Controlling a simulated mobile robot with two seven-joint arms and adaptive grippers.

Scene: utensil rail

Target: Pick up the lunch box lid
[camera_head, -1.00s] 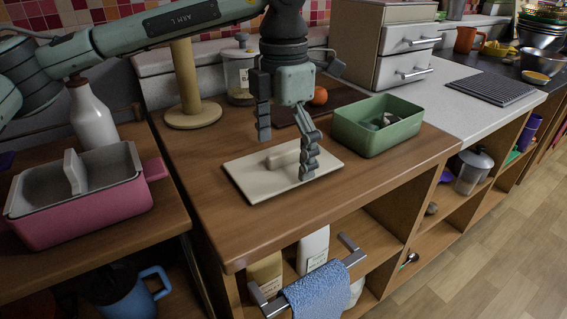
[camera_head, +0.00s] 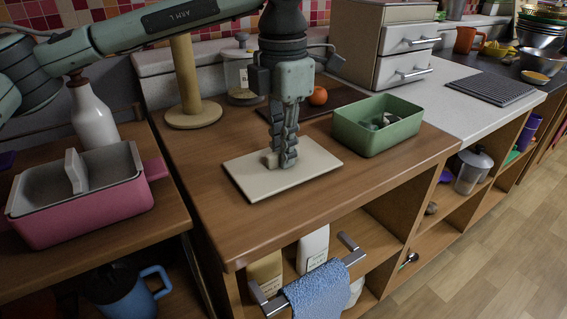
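The lunch box lid (camera_head: 311,168) is a flat cream rectangle with a raised handle (camera_head: 271,159). It lies on the wooden counter, left of and in front of the green lunch box (camera_head: 378,128), which is open with some things inside. My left gripper (camera_head: 281,160) points down over the middle of the lid. Its fingers are closed on the lid's handle and hide most of it. The lid looks flat on the counter. My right gripper is not in view.
A wooden stand (camera_head: 192,108) and a glass jar (camera_head: 240,75) stand behind the lid. An orange fruit (camera_head: 318,96) lies on a dark board. A pink container (camera_head: 85,196) is at left. A towel rail with a blue cloth (camera_head: 318,292) hangs below the counter's front.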

